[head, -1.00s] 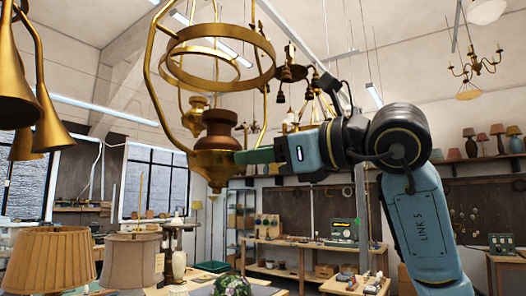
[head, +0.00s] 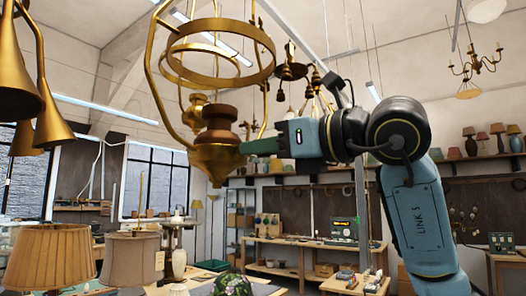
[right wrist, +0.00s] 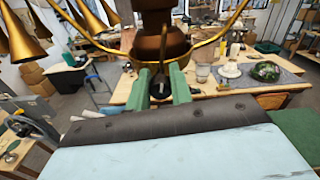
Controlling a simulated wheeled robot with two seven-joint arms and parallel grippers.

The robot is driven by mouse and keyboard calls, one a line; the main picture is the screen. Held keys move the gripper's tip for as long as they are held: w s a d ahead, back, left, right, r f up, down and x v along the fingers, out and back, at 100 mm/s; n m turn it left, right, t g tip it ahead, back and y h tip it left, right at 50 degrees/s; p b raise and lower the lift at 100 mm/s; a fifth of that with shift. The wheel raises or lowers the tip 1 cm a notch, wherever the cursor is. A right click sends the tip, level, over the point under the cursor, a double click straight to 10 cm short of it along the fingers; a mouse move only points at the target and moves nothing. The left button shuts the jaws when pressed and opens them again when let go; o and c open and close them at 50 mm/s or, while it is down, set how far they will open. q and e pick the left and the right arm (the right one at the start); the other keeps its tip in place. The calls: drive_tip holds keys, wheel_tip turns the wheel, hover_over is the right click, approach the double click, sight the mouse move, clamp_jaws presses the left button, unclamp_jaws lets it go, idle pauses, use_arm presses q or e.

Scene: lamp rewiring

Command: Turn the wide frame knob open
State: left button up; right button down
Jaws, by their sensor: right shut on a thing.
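A brass hanging lamp frame (head: 221,75) has a wide ring, curved side arms and a turned brass-and-brown body (head: 216,140) at its bottom. My right gripper (head: 248,147) reaches it from the right, its green fingertips at the right side of the lower body. In the right wrist view my right gripper (right wrist: 162,92) has a green finger on each side of a small dark knob (right wrist: 161,88) below the brown body (right wrist: 160,42), and it is shut on that knob. In the head view the fingers hide the knob. My left gripper is not in view.
Brass cone shades (head: 52,120) hang at the far left. Fabric lampshades (head: 52,254) stand at the lower left. Another hanging frame shows behind the first. Workbenches (head: 300,248) stand well back, and the air right of the frame is filled by my right arm.

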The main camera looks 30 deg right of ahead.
drive_tip(key=m+b, duration=0.1)
drive_tip(key=m, duration=0.3)
drive_tip(key=shift+f+b, duration=0.1)
drive_tip(key=shift+b, duration=0.25)
drive_tip(key=m+b, duration=0.1)
drive_tip(key=m, duration=0.3)
drive_tip(key=shift+d, duration=0.15)
drive_tip(key=m+b, duration=0.2)
drive_tip(key=m, duration=0.2)
drive_tip(key=shift+m, duration=0.3)
drive_tip(key=shift+w+m+b, duration=0.1)
drive_tip(key=shift+m+b, duration=0.6)
drive_tip(key=shift+m, duration=0.8)
drive_tip(key=c, duration=1.3)
unclamp_jaws()
drive_tip(key=shift+d, duration=0.1)
drive_tip(key=shift+o, duration=0.2)
